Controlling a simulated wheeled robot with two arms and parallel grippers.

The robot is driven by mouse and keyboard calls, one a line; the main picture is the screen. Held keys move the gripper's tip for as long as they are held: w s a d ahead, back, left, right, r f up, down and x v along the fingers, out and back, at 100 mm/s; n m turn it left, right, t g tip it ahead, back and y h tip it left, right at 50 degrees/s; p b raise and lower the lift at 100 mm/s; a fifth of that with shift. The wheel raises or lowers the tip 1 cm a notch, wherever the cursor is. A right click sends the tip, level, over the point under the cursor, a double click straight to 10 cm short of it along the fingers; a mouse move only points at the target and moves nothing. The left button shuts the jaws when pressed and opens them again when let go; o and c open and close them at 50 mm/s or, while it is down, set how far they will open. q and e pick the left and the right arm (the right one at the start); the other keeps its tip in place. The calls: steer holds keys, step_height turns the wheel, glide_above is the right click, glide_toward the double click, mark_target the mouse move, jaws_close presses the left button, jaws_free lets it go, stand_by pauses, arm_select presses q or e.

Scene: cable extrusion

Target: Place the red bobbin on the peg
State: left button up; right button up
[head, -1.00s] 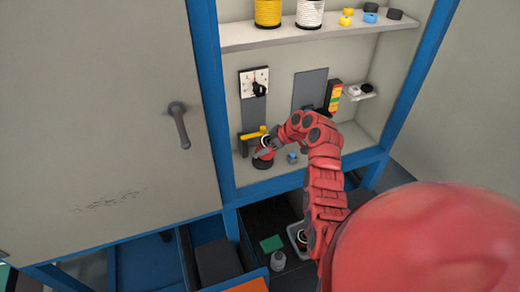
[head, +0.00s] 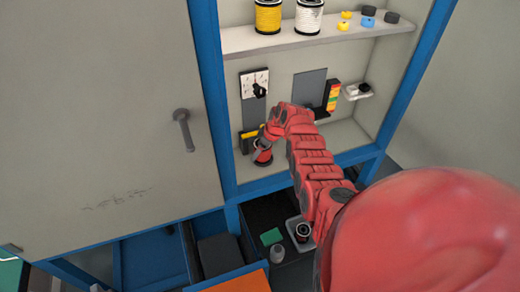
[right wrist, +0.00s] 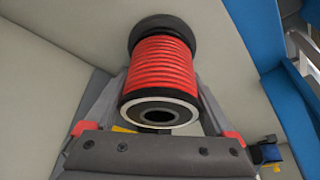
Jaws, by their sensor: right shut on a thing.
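The red bobbin (right wrist: 160,70) fills the middle of the right wrist view, with red cable wound between black flanges and its hollow end toward the camera. My right gripper (right wrist: 160,88) is shut on it, with a finger on each side. In the head view the bobbin (head: 262,154) is low in the blue-framed cabinet, near its left post, and my right gripper (head: 266,138) is partly hidden behind my arm. I cannot clearly make out the peg. A dark fixture with a yellow part (head: 251,134) is just left of the gripper. My left gripper is not in view.
The upper shelf (head: 300,45) holds a yellow spool (head: 268,15), a white spool (head: 309,15) and several small coloured pieces. A dial panel (head: 254,83) is on the back wall. A blue post (head: 211,100) stands close left. Below, an open drawer holds a dark spool (head: 302,231).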

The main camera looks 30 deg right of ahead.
steer(key=shift+f, duration=0.15)
steer(key=o, duration=1.3)
steer(key=shift+o, duration=0.2)
steer(key=shift+r, duration=0.25)
steer(key=shift+d+r, duration=0.1)
steer(key=shift+r, duration=0.1)
steer(key=b+v, duration=0.3)
steer(key=v, duration=0.7)
steer(key=shift+s+r, duration=0.15)
steer(key=shift+s+d+r, duration=0.1)
steer(key=shift+s+r, duration=0.1)
steer(key=shift+r, duration=0.35)
